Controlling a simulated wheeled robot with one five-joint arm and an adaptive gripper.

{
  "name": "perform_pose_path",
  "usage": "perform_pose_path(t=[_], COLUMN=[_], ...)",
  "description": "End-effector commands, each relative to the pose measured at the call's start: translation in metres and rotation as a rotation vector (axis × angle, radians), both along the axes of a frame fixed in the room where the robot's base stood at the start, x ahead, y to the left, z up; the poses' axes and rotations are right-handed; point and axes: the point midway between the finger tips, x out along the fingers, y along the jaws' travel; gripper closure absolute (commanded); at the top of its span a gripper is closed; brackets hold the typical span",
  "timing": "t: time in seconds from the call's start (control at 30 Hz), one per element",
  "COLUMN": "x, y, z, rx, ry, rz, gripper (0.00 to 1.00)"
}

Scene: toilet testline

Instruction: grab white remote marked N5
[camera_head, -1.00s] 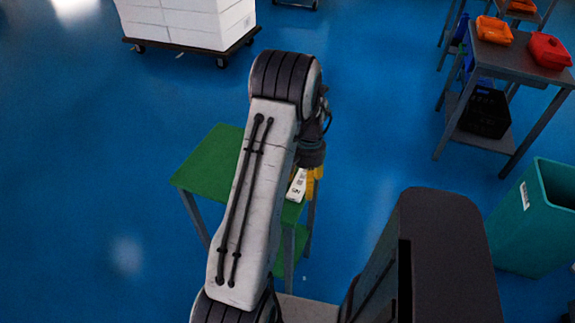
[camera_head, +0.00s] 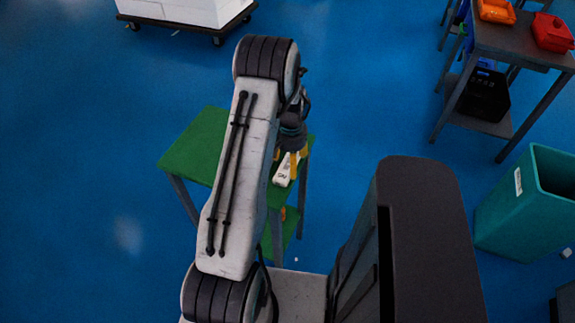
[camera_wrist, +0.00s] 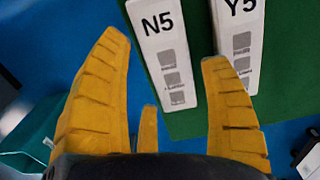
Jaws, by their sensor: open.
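The white remote marked N5 (camera_wrist: 164,45) lies on the green tabletop (camera_wrist: 184,125) in the wrist view, with grey buttons below its label. My gripper (camera_wrist: 160,75) is open, its yellow fingers on either side of the N5 remote's lower part in the picture, with a shorter third finger below. I cannot tell the height gap. A second white remote marked Y5 (camera_wrist: 238,45) lies close to the right, partly behind the right finger. In the head view, a white remote (camera_head: 285,171) shows under my gripper (camera_head: 291,166) at the green table's right side.
A teal bin (camera_head: 520,215) stands on the blue floor at right. A grey table (camera_head: 520,45) with orange (camera_head: 496,11) and red (camera_head: 551,32) containers is at upper right. A cart with white boxes (camera_head: 190,8) is at upper left.

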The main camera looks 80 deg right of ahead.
Motion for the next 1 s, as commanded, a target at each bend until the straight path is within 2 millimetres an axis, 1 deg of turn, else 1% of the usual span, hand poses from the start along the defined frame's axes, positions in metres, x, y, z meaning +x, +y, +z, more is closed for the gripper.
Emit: perform_pose_path(t=[0.1, 0.23, 0.37, 0.6, 1.0], x=[-0.001, -0.001, -0.001, -0.001, -0.001], y=[0.0, 0.0, -0.001, -0.001, -0.001], z=[-0.013, -0.023, -0.027, -0.027, -0.027], rx=[0.002, 0.0, -0.001, -0.001, -0.001], ry=[0.0, 0.0, 0.0, 0.0, 0.0], rz=[0.0, 0.0, 0.0, 0.0, 0.0], gripper=[0.28, 0.28, 0.28, 0.29, 0.65])
